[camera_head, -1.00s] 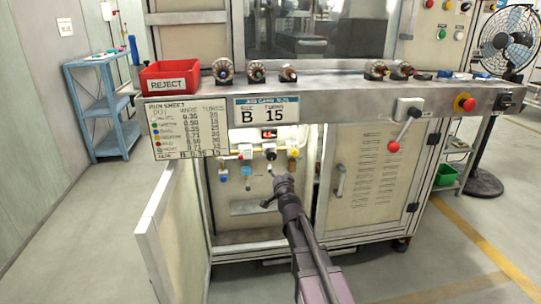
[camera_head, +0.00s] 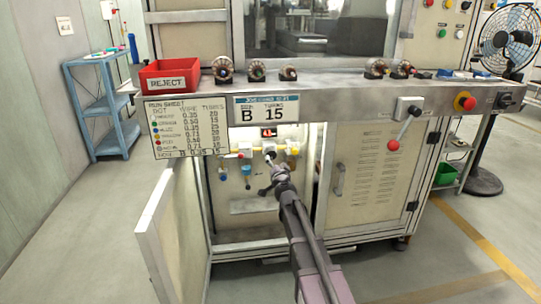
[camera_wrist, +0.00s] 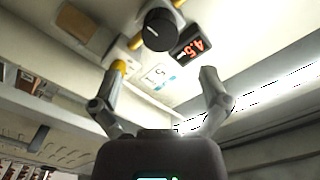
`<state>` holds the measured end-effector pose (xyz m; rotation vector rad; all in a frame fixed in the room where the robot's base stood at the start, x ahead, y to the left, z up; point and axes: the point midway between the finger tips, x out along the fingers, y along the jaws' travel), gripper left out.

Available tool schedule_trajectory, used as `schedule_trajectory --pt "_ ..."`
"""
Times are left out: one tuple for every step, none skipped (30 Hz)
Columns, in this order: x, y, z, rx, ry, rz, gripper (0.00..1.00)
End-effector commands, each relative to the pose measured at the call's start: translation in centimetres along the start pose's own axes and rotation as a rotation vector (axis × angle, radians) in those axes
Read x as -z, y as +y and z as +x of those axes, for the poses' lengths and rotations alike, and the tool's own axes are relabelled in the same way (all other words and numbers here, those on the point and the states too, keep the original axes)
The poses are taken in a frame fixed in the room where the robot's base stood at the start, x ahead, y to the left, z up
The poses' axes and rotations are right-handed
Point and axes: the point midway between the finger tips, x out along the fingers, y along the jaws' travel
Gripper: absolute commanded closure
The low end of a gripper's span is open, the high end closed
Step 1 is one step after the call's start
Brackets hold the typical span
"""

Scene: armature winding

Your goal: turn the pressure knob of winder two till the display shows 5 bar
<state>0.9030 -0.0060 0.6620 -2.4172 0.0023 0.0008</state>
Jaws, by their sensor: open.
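The black pressure knob (camera_wrist: 158,30) shows in the wrist view, just beyond my fingertips. Beside it a small display (camera_wrist: 191,46) has red digits that look like 4.5, seen rotated. A white label (camera_wrist: 159,76) with a 5 and a blue mark lies behind the gap between my fingers. In the head view the display (camera_head: 268,132) glows red inside the open cabinet, above the dark knob (camera_head: 270,155). My gripper (camera_wrist: 164,70) is open and empty, its fingers apart and not around the knob. In the head view my gripper (camera_head: 270,172) is just below the knob.
The cabinet's left door (camera_head: 165,225) stands open beside my arm. A blue-bowled fitting (camera_head: 247,172) and a yellow-topped fitting (camera_head: 292,150) flank the knob. The bench edge (camera_head: 340,105) overhangs the cabinet, with a red-ball lever (camera_head: 394,145) to the right.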

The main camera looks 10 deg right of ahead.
Motion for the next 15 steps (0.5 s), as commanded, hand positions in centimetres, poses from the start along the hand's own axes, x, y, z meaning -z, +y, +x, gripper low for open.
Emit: schedule_trajectory --pt "0.0 0.0 1.3 0.000 0.000 0.000 0.04" --pt "0.0 0.0 1.7 0.000 0.000 0.000 0.04" --pt "0.0 0.0 2.4 0.000 0.000 0.000 0.04" --pt "0.0 0.0 2.8 0.000 0.000 0.000 0.04" --pt "0.0 0.0 3.3 0.000 0.000 0.000 0.04" --pt "0.0 0.0 3.9 0.000 0.000 0.000 0.04" --pt "0.0 0.0 4.3 0.000 0.000 0.000 0.04" --pt "0.0 0.0 4.8 0.000 0.000 0.000 0.04" --pt "0.0 -0.1 5.3 0.001 0.000 0.000 0.04" --pt "0.0 -0.1 5.7 0.001 0.000 0.000 0.04" --pt "0.0 -0.1 6.0 0.001 0.000 0.000 0.04" --pt "0.0 -0.1 6.5 0.001 0.000 0.000 0.04" --pt "-0.1 -0.1 6.8 0.001 0.000 0.000 0.04" --pt "-0.1 -0.1 7.0 0.001 -0.001 0.000 0.04" --pt "-0.1 -0.1 7.3 0.001 -0.001 0.000 0.04"
